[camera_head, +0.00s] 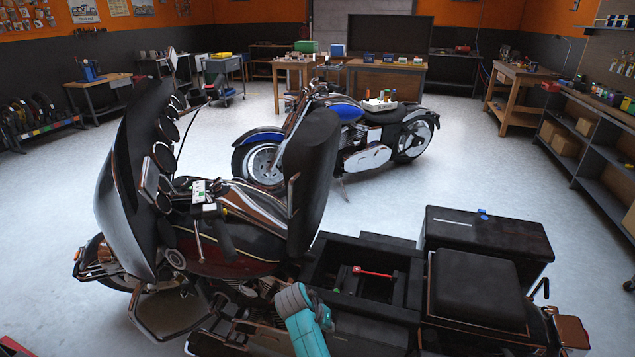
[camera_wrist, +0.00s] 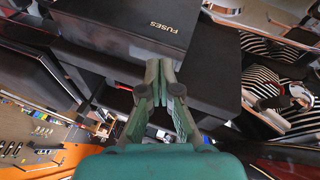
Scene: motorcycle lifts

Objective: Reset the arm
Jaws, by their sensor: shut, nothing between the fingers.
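My gripper (camera_wrist: 166,75) shows in the wrist view with its green fingers together and nothing between them. It is in front of a dark box lettered FUSES (camera_wrist: 145,25); I cannot tell whether it touches the box. In the head view part of my teal arm (camera_head: 305,325) reaches up from the bottom edge, beside the large dark motorcycle (camera_head: 235,265). The gripper fingers are not clear in the head view. An open black compartment (camera_head: 335,262) of the motorcycle, with a red-handled tool (camera_head: 372,272) in it, lies right of the arm.
A blue and chrome motorcycle (camera_head: 350,135) stands behind, with a white tray of small items (camera_head: 379,105) on its seat. A black seat (camera_head: 475,285) and black case (camera_head: 487,235) are at the right. Workbenches and shelves line the walls. Pale floor (camera_head: 480,165) is clear between.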

